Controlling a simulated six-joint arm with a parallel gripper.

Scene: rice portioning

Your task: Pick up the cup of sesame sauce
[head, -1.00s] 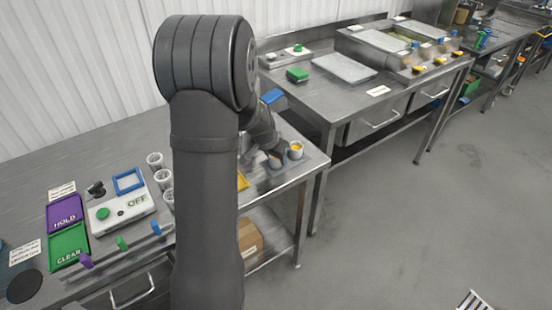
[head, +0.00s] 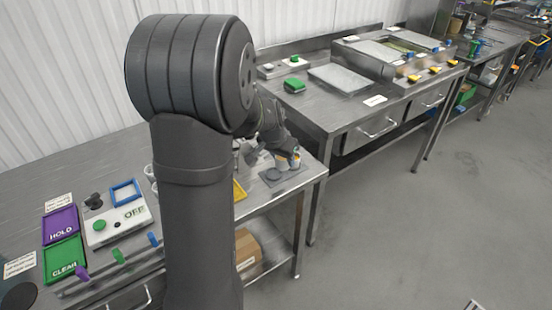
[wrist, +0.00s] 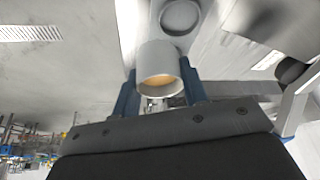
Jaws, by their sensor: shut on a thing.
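In the wrist view, a pale cup (wrist: 158,62) with tan-orange sauce inside sits between the two blue fingers of my gripper (wrist: 160,90), which is shut on it. In the head view, my gripper (head: 279,148) is over the small grey tray (head: 292,181) at the right end of the near table. The held cup (head: 281,163) looks raised above the tray, beside a second cup with yellow-orange contents (head: 295,161). An empty round recess (head: 272,175) shows in the tray. My arm hides part of the table.
A yellow-edged item (head: 239,190) lies left of the tray, partly behind my arm. The control panel (head: 115,222) and purple and green pads (head: 61,225) are at left. A second steel table (head: 325,105) stands beyond a gap.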

